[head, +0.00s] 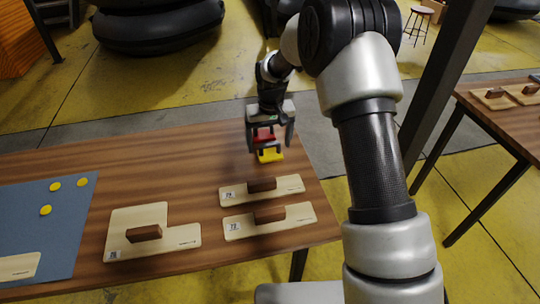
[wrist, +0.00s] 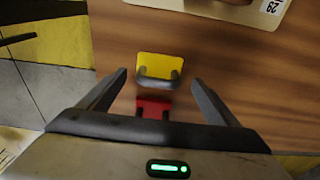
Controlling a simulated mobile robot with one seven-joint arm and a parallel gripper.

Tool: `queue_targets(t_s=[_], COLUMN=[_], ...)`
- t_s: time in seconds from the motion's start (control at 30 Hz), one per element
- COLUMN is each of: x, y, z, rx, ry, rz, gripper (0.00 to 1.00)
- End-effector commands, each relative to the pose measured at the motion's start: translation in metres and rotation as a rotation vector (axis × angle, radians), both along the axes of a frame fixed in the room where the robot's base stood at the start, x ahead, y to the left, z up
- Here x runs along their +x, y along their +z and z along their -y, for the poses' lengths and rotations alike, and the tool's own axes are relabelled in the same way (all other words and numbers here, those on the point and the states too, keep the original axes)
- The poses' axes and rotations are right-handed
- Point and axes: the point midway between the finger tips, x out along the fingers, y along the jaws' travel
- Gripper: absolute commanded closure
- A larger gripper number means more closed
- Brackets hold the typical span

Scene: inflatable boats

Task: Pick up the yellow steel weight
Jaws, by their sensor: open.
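The yellow steel weight (head: 270,156) lies near the far edge of the wooden table, and it shows in the wrist view (wrist: 160,65) as a yellow block with a dark handle. A red weight (head: 264,134) of similar shape lies just beyond it; in the wrist view the red one (wrist: 154,108) is nearer my gripper's body. My gripper (head: 270,148) is open above the two weights, its fingers to either side of them. In the wrist view the fingertips (wrist: 161,76) stand apart with the yellow weight between them, and nothing is held.
Light wooden boards with brown handles lie nearby: one (head: 289,182), another (head: 293,217) and an L-shaped one (head: 170,243). A blue mat (head: 50,215) with yellow discs covers the left side. Bare tabletop (head: 180,175) lies left of my gripper. A dark post (head: 440,85) stands right.

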Motion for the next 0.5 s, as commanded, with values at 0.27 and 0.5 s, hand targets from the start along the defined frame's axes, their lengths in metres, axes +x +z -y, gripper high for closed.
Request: queue_targets(t_s=[0.27, 0.5], x=[0.004, 0.004], y=[-0.033, -0.033], z=[0.002, 0.002], rx=[0.0, 0.0], ry=[0.0, 0.0], rz=[-0.001, -0.001], gripper=[0.16, 0.27])
